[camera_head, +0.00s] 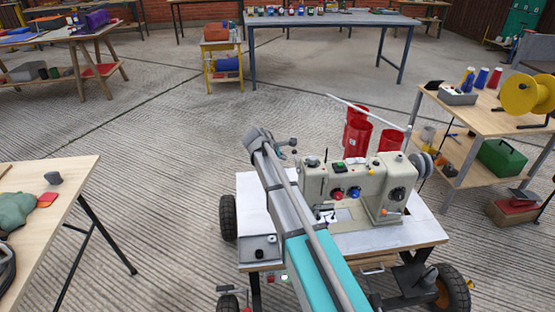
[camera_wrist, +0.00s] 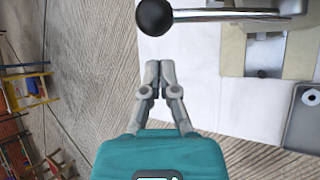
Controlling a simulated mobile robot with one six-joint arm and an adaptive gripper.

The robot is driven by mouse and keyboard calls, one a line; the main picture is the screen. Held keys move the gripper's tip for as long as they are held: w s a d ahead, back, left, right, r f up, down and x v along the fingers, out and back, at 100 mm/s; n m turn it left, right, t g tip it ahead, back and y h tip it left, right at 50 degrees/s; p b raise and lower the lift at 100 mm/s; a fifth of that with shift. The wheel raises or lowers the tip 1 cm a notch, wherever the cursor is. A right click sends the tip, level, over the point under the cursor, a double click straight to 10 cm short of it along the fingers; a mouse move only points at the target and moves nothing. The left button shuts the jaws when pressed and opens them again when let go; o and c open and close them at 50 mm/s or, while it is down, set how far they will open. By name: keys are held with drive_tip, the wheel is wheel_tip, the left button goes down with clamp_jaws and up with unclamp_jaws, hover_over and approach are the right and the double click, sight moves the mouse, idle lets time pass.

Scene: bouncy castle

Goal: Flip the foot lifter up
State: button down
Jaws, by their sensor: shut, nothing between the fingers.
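A beige sewing machine (camera_head: 376,182) stands on a wheeled table with a white top (camera_head: 250,200). In the wrist view a metal lever (camera_wrist: 225,14) ends in a black ball knob (camera_wrist: 156,16) and reaches left from the machine; it looks like the foot lifter. My gripper (camera_wrist: 160,72) is shut and empty, its fingertips below the knob in the picture and apart from it. The metal plate under the machine's foot (camera_wrist: 265,54) shows at the upper right. In the head view my arm crosses in front of the machine, and I cannot make out the lever there.
Red bins (camera_head: 356,130) stand behind the machine. A bench with a yellow spool (camera_head: 518,95) is at the right, and a wooden table (camera_head: 70,185) at the left. Concrete floor (camera_head: 180,190) lies clear between the left table and the cart.

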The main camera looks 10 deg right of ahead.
drive_tip(key=shift+s+d+r+p, duration=0.25)
drive_tip(key=shift+d+r+p, duration=0.2)
drive_tip(key=shift+d+p, duration=0.15)
drive_tip(key=shift+s+d+r+p, duration=0.2)
drive_tip(key=shift+d+r+p, duration=0.25)
drive_tip(key=shift+d, duration=0.2)
idle(0.4)
